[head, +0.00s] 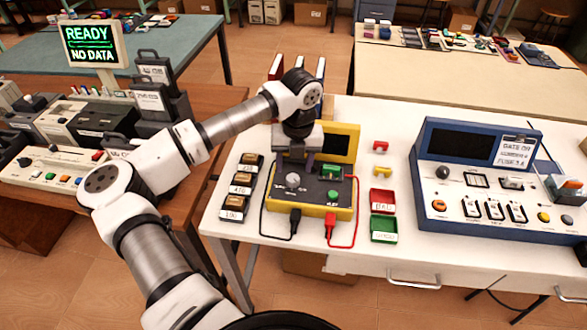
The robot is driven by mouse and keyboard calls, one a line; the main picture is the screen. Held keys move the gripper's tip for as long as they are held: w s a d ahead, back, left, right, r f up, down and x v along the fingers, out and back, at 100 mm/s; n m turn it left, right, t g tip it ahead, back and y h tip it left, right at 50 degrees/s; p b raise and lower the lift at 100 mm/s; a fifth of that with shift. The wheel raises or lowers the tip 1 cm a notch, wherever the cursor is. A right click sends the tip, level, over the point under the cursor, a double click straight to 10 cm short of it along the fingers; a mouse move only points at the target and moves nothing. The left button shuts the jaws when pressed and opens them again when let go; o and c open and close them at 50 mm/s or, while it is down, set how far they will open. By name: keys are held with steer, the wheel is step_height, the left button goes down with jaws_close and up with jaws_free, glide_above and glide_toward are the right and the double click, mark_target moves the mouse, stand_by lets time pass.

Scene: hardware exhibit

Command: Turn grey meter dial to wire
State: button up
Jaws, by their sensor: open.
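The yellow meter (343,212) stands on the white table, its dark screen tilted up at the back. The grey dial (292,179) sits on the left of its dark front panel. My gripper (292,163) points down above the panel, open, close behind and above the dial. It hides part of the meter's back left. I cannot tell whether a finger touches the dial. The dial's markings are too small to read. A black lead (294,222) and a red lead (330,226) plug into the meter's front.
Several labelled dark blocks (241,187) lie left of the meter. Red (382,198) and green (384,228) trays and small red and yellow pieces lie to its right. A blue-framed console (470,190) stands further right. A screen (94,45) reads "READY NO DATA".

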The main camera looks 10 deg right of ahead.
mark_target(293, 178)
steer(key=shift+a+f+p, duration=0.1)
steer(key=shift+f+p, duration=0.3)
steer(key=shift+f, duration=1.7)
steer(key=shift+c, duration=0.4)
steer(key=c, duration=0.9)
